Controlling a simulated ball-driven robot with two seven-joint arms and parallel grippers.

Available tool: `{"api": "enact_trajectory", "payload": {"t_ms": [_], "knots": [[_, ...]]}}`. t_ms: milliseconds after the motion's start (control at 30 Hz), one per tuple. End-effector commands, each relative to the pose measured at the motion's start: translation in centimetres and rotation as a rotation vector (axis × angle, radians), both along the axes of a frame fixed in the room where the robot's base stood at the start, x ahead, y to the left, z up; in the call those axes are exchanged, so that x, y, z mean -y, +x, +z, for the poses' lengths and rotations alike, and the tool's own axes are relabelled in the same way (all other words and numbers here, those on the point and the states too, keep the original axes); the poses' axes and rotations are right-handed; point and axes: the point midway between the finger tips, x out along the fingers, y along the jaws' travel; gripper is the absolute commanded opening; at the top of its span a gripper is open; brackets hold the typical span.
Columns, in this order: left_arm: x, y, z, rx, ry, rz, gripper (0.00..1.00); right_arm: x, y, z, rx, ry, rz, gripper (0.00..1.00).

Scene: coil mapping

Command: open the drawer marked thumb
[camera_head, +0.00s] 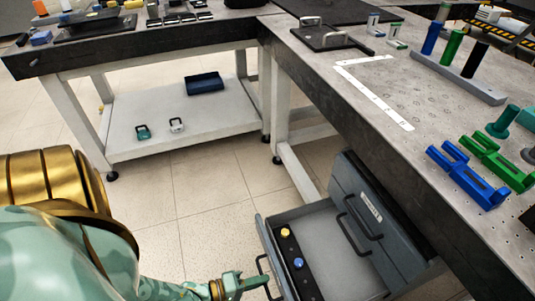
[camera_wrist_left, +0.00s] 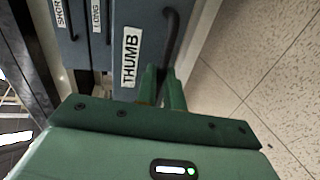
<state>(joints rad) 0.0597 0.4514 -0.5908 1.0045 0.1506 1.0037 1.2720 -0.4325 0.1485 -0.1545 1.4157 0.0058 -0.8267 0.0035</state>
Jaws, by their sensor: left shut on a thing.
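The thumb drawer (camera_head: 335,235) is pulled out from the grey cabinet under the bench in the head view, its open inside facing up. Its front shows in the wrist view with a white THUMB label (camera_wrist_left: 130,57) and a dark bar handle (camera_wrist_left: 172,35). My left gripper (camera_head: 258,281) reaches the drawer's front at the bottom of the head view. In the wrist view its green fingers (camera_wrist_left: 162,80) are shut on the handle. A yellow-topped piece (camera_head: 285,232) and a blue-topped piece (camera_head: 298,263) sit in a dark strip inside the drawer. My right gripper is out of view.
Other drawer fronts (camera_head: 360,210) of the cabinet stand back from the open drawer; the wrist view shows a LONG label (camera_wrist_left: 96,15). The bench (camera_head: 400,85) overhangs the cabinet at right. Tiled floor (camera_head: 200,205) left of the drawer is clear.

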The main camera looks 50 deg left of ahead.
Motion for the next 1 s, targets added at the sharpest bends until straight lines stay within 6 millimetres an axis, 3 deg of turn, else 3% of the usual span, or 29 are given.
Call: {"api": "enact_trajectory", "payload": {"t_ms": [367,467,500,1000], "knots": [[-0.05,-0.3,-0.11,-0.004,0.001,-0.001,0.0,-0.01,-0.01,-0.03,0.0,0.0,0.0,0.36],[-0.04,-0.29,-0.11,-0.004,0.001,-0.001,0.29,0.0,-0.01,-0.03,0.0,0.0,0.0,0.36],[-0.05,-0.28,-0.11,-0.003,0.001,-0.001,0.31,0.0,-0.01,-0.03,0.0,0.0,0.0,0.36],[-0.14,-0.43,0.05,-0.001,0.0,0.0,0.31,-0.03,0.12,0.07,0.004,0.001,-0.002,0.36]]}}
